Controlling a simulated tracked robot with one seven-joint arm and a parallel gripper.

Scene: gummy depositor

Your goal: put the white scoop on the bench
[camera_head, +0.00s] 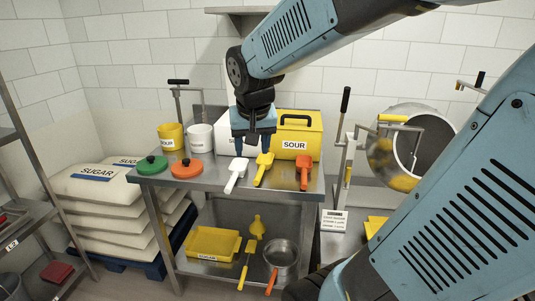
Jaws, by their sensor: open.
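The white scoop (236,175) lies on the upper top of the steel bench (211,177), near its front edge, with its handle toward the front. My gripper (253,150) is above the bench, pointing down, with its two fingers apart and nothing visible between them. The fingertips appear just behind and above the white scoop and the yellow scoop (263,168). I cannot tell the exact height of the fingers over the bench top.
An orange scoop (304,172) lies to the right, and green (150,165) and orange-red (186,168) lids to the left. A yellow SOUR box (296,135) and tubs stand behind. Below are a yellow tray (212,243) and a pot (281,256). Sugar sacks (100,183) are stacked left.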

